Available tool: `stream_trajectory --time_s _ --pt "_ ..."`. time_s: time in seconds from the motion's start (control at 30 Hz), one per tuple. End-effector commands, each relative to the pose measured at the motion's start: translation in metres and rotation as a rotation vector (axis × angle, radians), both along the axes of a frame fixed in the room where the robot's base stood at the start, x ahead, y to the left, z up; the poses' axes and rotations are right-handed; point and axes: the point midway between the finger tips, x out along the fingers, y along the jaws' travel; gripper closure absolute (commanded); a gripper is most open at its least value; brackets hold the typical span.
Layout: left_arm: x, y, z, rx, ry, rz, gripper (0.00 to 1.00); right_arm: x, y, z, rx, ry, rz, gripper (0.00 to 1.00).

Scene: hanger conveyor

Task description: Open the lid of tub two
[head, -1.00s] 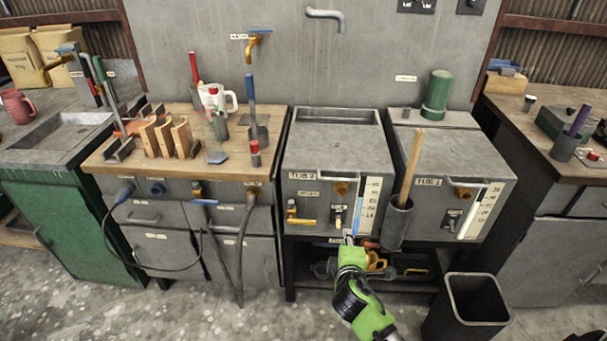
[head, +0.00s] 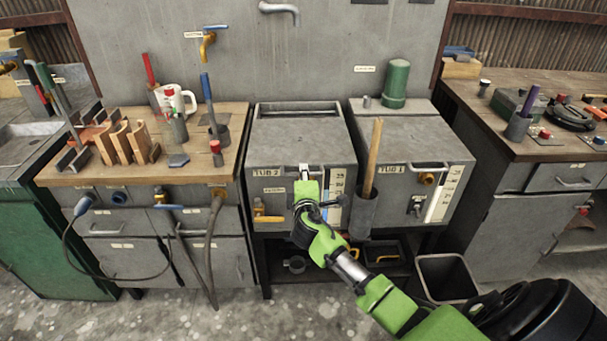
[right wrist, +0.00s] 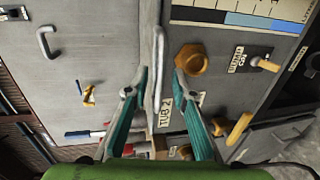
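Tub two (head: 262,198) is a grey metal box with a "TUB 2" label, and its flat lid (head: 298,140) lies shut on top. My right gripper (head: 309,169) is at the lid's front edge, above the tub's front face. In the right wrist view, which is turned sideways, the gripper (right wrist: 160,72) has its two teal fingers apart. A pale lid handle (right wrist: 158,48) runs between the fingertips, with gaps on both sides. In the head view the gripper covers this handle. My left gripper is not in view.
Tub one (head: 405,190) stands close on the right. A holder (head: 363,215) with a wooden-handled tool (head: 374,158) hangs between the tubs. An orange knob (right wrist: 190,64) sits beside a finger. A spout (head: 280,9) juts from the wall behind. A bin (head: 447,268) stands on the floor.

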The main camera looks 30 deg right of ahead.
Motion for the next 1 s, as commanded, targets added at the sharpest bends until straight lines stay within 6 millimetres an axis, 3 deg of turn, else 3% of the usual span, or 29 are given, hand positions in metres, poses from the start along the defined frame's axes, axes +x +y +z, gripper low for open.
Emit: stream_trajectory --time_s 0.2,0.53,0.63,1.0 --pt "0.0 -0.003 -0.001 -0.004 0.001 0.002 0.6 0.014 -0.009 -0.004 0.001 0.001 0.0 0.76" --pt "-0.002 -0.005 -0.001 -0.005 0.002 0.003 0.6 0.017 -0.01 -0.004 0.001 0.001 0.0 0.76" --pt "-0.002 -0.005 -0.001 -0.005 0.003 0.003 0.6 0.016 -0.01 -0.004 0.001 0.001 0.0 0.99" --pt "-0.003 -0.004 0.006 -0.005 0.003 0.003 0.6 0.017 -0.01 0.002 0.006 0.008 0.0 1.0"
